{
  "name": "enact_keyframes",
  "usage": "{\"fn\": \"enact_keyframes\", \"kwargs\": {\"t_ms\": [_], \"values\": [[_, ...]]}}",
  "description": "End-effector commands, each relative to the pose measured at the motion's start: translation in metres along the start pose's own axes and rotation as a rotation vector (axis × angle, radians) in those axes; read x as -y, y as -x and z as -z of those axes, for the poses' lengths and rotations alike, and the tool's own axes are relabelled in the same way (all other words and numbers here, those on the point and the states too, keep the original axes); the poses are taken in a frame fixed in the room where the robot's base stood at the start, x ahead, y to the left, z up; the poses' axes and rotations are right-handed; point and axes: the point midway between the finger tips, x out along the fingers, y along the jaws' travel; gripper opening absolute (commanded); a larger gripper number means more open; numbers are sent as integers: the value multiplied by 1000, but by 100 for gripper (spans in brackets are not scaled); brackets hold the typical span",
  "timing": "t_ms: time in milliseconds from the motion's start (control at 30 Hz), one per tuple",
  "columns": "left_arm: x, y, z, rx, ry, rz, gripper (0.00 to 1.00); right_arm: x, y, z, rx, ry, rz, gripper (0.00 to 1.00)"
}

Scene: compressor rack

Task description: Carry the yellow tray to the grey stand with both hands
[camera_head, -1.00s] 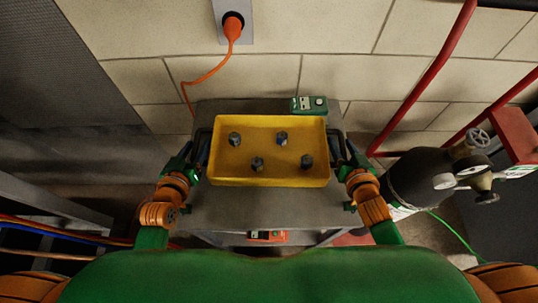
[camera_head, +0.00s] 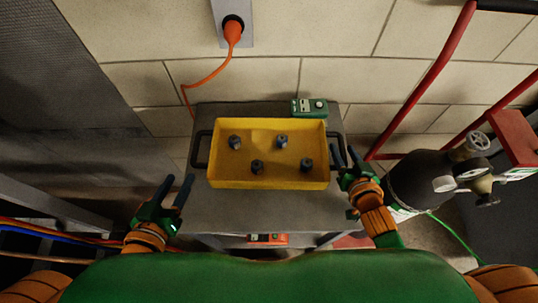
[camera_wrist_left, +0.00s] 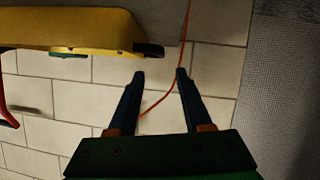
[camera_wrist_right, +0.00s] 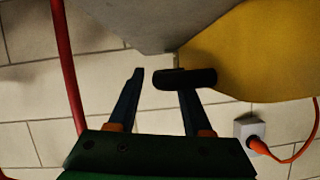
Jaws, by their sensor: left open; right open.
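The yellow tray (camera_head: 222,178) rests on the top of a grey stand (camera_head: 255,208), with several dark bolt-like pieces inside it. Its black left handle (camera_head: 200,150) is bare; it also shows in the left wrist view (camera_wrist_left: 148,50). My left gripper (camera_head: 177,179) is open and empty, apart from the tray, at the stand's lower left. My right gripper (camera_head: 345,150) is open beside the tray's right end. In the right wrist view the right handle (camera_wrist_right: 185,77) overlaps one fingertip; I cannot tell whether they touch.
A green meter (camera_head: 309,106) sits at the stand's back edge, behind the tray. An orange plug (camera_head: 233,28) and cable hang on the wall. A dark gas cylinder (camera_head: 418,180) and red pipes are at right. An orange device (camera_head: 267,238) is under the stand's front.

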Motion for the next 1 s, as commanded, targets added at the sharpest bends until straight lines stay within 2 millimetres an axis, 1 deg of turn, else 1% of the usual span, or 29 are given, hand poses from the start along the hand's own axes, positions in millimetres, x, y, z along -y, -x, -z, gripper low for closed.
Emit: {"fn": "enact_keyframes", "kwargs": {"t_ms": [33,100,200,300,400,567,1000], "values": [[0,0,0,0,0,0,50,0,13,-1,4,-1,0,50],[0,0,0,0,0,0,50,0,34,-2,5,-1,-1,50],[0,0,0,0,0,0,50,0,61,-1,4,0,-1,50],[0,0,0,0,0,0,50,0,82,0,2,-1,-2,50],[0,-1,0,0,0,0,50,0,96,-1,2,0,-2,50],[0,-1,0,0,0,0,50,0,105,0,-1,1,0,50],[0,-1,0,0,0,0,50,0,104,0,-1,1,0,50]]}}
